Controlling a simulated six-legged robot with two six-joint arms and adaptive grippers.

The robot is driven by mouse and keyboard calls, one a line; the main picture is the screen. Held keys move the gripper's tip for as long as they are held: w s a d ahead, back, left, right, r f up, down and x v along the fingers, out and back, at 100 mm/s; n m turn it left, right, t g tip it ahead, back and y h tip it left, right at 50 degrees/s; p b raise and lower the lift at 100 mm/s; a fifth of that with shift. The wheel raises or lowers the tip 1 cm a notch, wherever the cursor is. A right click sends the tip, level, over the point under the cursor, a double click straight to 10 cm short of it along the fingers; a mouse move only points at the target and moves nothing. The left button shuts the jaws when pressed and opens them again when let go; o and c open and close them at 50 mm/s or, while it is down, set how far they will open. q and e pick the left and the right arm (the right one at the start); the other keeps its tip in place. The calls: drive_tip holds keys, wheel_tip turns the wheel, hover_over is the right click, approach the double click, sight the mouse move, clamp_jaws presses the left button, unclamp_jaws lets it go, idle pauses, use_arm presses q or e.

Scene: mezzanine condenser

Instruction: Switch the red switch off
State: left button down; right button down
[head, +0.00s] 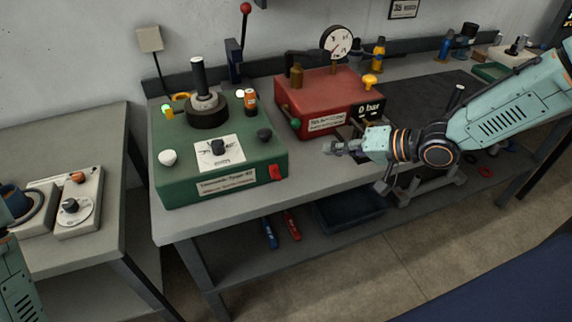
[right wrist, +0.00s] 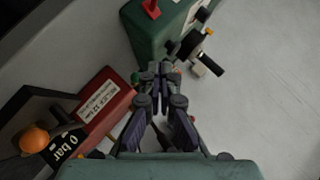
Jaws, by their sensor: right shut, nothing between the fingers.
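The red switch (head: 276,173) sits on the front face of the green box (head: 190,190), near its right corner. In the right wrist view the red switch (right wrist: 151,8) shows at the top edge, partly cut off. I cannot tell its position. My right gripper (head: 334,148) is shut and empty, to the right of the switch and apart from it, in front of the red box and pointing left. In the right wrist view its shut fingertips (right wrist: 160,72) lie below the switch. Only part of my left arm shows at the lower left; its gripper is out of view.
The red box (head: 325,88) with a gauge (head: 337,41) and a "0 bar" display stands right of the green box. The green box also carries several knobs and a black vertical handle (head: 198,75). A lower side table (head: 95,145) stands left. Bench room between gripper and switch looks clear.

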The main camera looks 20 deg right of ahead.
drive_tip(key=d, duration=0.1)
drive_tip(key=m+g+b, duration=0.1)
drive_tip(key=m+b, duration=0.1)
drive_tip(key=b, duration=0.3)
approach(278, 172)
drive_tip(key=b+x, duration=0.1)
drive_tip(key=x, duration=0.3)
drive_tip(key=shift+w+f+b, duration=0.15)
drive_tip(key=shift+w+b, duration=0.1)
drive_tip(key=shift+b, duration=0.15)
drive_tip(key=shift+s+a+f, duration=0.2)
drive_tip(key=shift+a+f, duration=0.05)
drive_tip(key=shift+a, duration=0.2)
drive_tip(key=shift+w, duration=0.1)
drive_tip(key=shift+f, duration=0.1)
